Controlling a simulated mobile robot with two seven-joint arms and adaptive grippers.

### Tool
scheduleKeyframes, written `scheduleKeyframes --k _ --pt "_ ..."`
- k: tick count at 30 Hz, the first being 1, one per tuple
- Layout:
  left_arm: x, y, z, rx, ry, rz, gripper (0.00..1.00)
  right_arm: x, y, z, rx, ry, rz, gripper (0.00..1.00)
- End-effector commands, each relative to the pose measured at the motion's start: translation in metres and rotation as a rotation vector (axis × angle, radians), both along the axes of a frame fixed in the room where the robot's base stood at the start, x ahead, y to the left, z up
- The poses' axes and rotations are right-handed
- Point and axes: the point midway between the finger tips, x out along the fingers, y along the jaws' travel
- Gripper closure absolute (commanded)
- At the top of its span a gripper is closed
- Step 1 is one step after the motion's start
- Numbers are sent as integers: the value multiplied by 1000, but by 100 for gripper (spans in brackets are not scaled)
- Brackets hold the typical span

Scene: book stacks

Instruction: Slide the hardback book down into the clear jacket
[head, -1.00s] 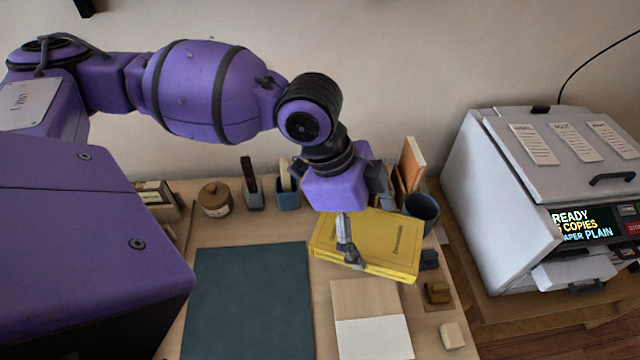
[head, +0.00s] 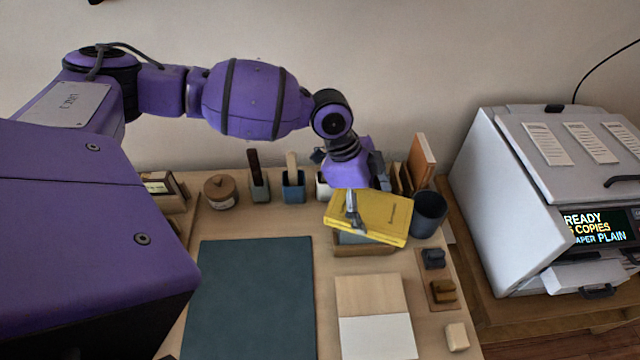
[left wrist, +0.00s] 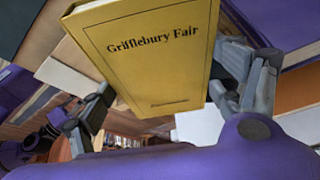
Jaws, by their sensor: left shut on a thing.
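The yellow hardback book (head: 372,215), titled "Grifflebury Fair" in the left wrist view (left wrist: 150,60), is in my left gripper (head: 360,205). One finger shows across its cover in the head view. In the left wrist view, the fingers (left wrist: 165,98) stand on either side of the book, shut on it. The book is tilted and held above a low wooden holder (head: 364,251) with a pale grey, perhaps clear, piece in it. This may be the jacket, but the book hides most of it. My right gripper is not in view.
A dark cup (head: 429,212) stands close right of the book, an orange book (head: 421,163) behind it. Small pots (head: 293,187) line the back. A dark green mat (head: 250,300) and a tan-and-white board (head: 375,315) lie in front. A copier (head: 530,200) stands at right.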

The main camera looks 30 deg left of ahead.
Motion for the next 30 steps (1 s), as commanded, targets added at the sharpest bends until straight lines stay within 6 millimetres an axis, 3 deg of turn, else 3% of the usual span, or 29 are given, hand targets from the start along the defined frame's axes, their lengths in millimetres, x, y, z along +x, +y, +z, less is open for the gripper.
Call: scheduleKeyframes --k 3,25,26,28,30 --pt "1 0 -10 -1 -2 2 64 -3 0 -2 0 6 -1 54" --pt "0 0 -21 -1 -2 2 64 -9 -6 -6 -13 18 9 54" --pt "0 1 -22 0 0 2 11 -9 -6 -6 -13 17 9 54" --pt "0 1 -22 0 -1 1 2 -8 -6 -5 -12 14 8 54" --pt "0 0 -22 0 -1 2 0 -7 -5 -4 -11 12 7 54"
